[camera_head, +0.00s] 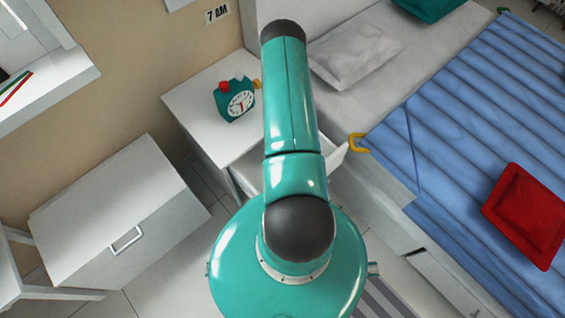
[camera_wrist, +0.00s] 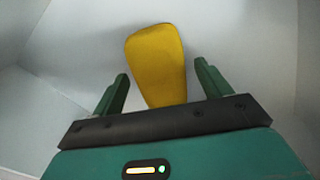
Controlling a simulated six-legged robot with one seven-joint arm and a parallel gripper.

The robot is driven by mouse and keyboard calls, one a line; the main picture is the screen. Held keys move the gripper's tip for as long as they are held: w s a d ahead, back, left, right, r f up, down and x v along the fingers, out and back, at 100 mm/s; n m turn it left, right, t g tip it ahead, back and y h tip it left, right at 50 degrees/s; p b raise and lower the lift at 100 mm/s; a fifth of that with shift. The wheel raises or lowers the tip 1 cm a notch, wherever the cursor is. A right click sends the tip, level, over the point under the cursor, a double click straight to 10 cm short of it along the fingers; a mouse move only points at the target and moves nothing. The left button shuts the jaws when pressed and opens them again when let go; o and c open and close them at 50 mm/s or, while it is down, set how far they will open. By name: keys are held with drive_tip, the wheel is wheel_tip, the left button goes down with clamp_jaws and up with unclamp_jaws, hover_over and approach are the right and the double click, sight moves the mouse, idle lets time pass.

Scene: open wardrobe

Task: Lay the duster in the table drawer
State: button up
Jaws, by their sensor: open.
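A yellow, paddle-shaped thing, seemingly the duster (camera_wrist: 157,58), lies on a pale surface in the wrist view, with pale walls around it that look like the inside of a drawer. My gripper (camera_wrist: 162,69) is open, with one green finger on either side of the yellow thing's lower part. I cannot tell whether the fingers touch it. In the head view the table drawer (camera_head: 338,157) stands pulled out from the white bedside table (camera_head: 190,103), largely hidden by my arm.
A teal alarm clock (camera_head: 236,100) stands on the table. A bed with a blue cover (camera_head: 450,120) and a red cushion (camera_head: 526,215) is to the right. A white cabinet (camera_head: 110,215) stands left.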

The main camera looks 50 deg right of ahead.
wheel_tip(320, 180, up, 11)
drive_tip(key=shift+f, duration=0.15)
drive_tip(key=w+a+r+n, duration=0.1)
drive_tip(key=w+r, duration=0.4)
drive_tip(key=r, duration=0.2)
drive_tip(key=w+a+r, duration=0.1)
drive_tip(key=w+r, duration=0.3)
drive_tip(key=r, duration=0.4)
drive_tip(key=w+a+r+n+t+h, duration=0.1)
drive_tip(key=w+a+r, duration=0.3)
drive_tip(key=r, duration=0.5)
drive_tip(key=w+a+r+n+t, duration=0.1)
drive_tip(key=a+r, duration=0.4)
drive_tip(key=r, duration=0.4)
drive_tip(key=s+a+r+n+t, duration=0.1)
drive_tip(key=s+a+r+n, duration=0.1)
drive_tip(key=s+a+r, duration=0.4)
drive_tip(key=s+a+r+n+t+y, duration=0.1)
drive_tip(key=s+a+r, duration=0.5)
drive_tip(key=a+r, duration=0.7)
wheel_tip(320, 180, up, 2)
drive_tip(key=shift+s+a+r+n+t, duration=0.1)
drive_tip(key=shift+s+a+n+t, duration=0.15)
drive_tip(key=shift+n+t, duration=0.4)
drive_tip(key=shift+d, duration=0.15)
